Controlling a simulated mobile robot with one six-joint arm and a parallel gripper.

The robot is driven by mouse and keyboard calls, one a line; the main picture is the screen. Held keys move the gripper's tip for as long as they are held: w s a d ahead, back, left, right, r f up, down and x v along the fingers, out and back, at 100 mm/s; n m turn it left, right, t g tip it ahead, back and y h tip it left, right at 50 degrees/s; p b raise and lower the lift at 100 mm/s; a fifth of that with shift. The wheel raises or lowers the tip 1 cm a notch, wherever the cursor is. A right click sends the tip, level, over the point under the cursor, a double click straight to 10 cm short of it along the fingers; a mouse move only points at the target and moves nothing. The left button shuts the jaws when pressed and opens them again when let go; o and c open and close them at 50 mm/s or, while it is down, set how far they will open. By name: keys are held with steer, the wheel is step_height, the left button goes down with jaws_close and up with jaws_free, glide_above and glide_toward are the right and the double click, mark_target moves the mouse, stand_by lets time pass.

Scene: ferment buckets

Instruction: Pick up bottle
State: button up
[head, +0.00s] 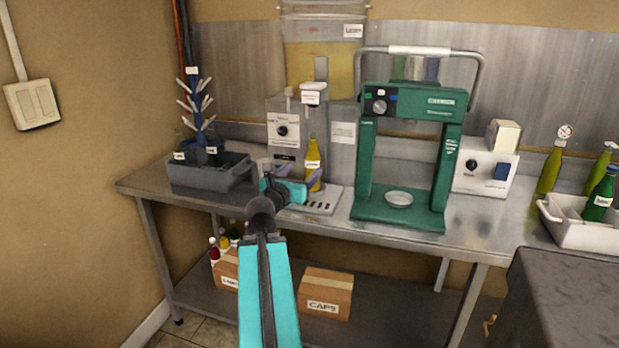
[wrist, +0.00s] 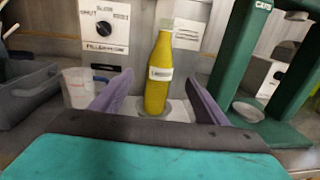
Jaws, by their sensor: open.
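A yellow bottle (head: 313,163) with a white label stands upright at the filling machine (head: 283,133) on the metal table. In the wrist view the bottle (wrist: 159,75) stands ahead of my gripper, between the lines of its two purple fingers. My gripper (head: 290,173) is open, with one finger on each side of the bottle in the wrist view (wrist: 152,95). The bottle's lower part shows in the wrist view, standing on a light base.
A green capping machine (head: 448,160) stands close on the right. A grey crate (head: 207,173) with a bottle tree is on the left, and a clear measuring cup (wrist: 77,88) stands left of the bottle. A white crate (head: 580,232) with green bottles is at far right.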

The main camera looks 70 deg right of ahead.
mark_target(310, 163)
steer(key=shift+w, duration=0.15)
steer(key=shift+d+p, duration=0.15)
steer(key=shift+p, duration=0.15)
steer(key=d+p, duration=0.2)
steer(key=p, duration=0.3)
steer(key=shift+d, duration=0.35)
steer(key=shift+d+f, duration=0.1)
steer(key=shift+d, duration=2.75)
steer(key=shift+d+p, duration=0.6)
steer(key=shift+d, duration=2)
steer(key=c, duration=1.6)
